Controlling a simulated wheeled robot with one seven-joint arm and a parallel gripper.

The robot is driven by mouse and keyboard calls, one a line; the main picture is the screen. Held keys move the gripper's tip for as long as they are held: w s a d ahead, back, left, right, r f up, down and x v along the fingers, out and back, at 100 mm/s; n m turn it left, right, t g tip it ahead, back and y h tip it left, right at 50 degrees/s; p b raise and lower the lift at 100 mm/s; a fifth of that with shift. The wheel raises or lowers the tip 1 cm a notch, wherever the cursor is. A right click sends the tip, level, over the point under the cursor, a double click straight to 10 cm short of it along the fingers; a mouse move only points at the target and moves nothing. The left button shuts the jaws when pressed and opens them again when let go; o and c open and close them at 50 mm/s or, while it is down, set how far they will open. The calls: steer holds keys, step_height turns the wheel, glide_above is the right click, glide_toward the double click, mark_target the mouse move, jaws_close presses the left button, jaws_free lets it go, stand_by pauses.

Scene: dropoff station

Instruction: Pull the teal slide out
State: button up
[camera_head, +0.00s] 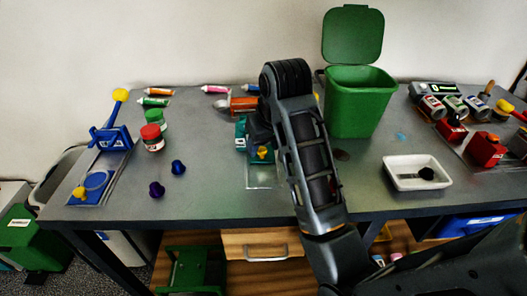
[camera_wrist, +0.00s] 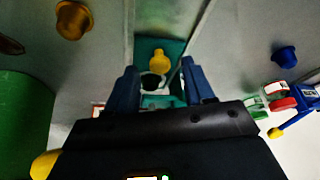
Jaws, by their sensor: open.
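The teal slide (camera_head: 241,136) sits at the middle of the grey table on a pale plate, partly hidden behind my arm. Its yellow knob (camera_head: 263,153) shows just left of my arm. In the wrist view, the teal slide (camera_wrist: 174,47) lies straight ahead with the yellow knob (camera_wrist: 159,62) upright near its middle. My gripper (camera_wrist: 161,80) is open, with one dark blue finger on each side of the slide. The knob appears between the fingers, a little beyond their tips. I see no contact, though depth is hard to judge.
A green bin (camera_head: 358,105) with its lid up stands behind my arm to the right. A white tray (camera_head: 416,185) is at front right. Front-centre table is clear.

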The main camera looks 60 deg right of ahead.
steer(key=shift+w+d+f, duration=0.1)
steer(key=shift+w+f, duration=0.1)
steer(key=shift+f, duration=0.35)
steer(key=shift+c, duration=0.5)
jaws_close()
